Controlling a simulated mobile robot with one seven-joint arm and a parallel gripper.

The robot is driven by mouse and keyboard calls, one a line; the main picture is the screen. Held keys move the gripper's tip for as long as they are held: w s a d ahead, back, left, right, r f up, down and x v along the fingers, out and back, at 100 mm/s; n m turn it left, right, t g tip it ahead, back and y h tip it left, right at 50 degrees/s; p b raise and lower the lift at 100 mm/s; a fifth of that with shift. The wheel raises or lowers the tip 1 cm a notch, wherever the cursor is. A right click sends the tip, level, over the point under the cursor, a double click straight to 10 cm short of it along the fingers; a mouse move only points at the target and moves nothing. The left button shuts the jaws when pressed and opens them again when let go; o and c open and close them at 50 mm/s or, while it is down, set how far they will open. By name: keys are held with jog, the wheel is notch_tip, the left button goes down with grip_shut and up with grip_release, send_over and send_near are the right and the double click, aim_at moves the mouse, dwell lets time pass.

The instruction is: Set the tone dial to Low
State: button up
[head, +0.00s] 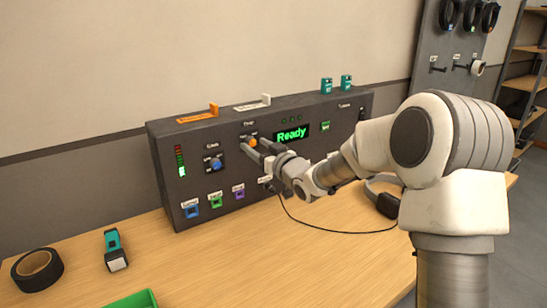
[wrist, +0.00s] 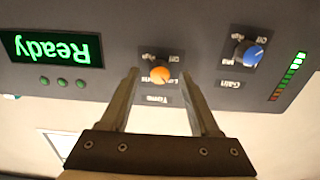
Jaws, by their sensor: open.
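The tone dial (wrist: 160,74) is an orange knob on the dark control panel (head: 275,190). It also shows in the head view (head: 251,140), partly covered by my gripper. The wrist view is upside down; the "Tone" label and small position labels surround the knob there. I cannot tell for sure which position it points at. My gripper (wrist: 162,84) is open, with one finger on each side of the orange knob. The fingers appear apart from it in the wrist view; any contact is unclear. In the head view my gripper (head: 247,146) reaches the panel from the right.
A blue gain dial (wrist: 247,53) sits beside the tone dial. A green "Ready" display (head: 291,134) is on its other side. Coloured sockets (head: 215,202) line the panel's lower edge. Black tape (head: 37,268), a teal torch (head: 115,250) and headphones (head: 382,198) lie on the table.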

jog(key=p+v, duration=0.1)
jog(key=v, duration=1.5)
jog(key=shift+s+d+p, duration=0.2)
jog(key=shift+s+p, duration=0.1)
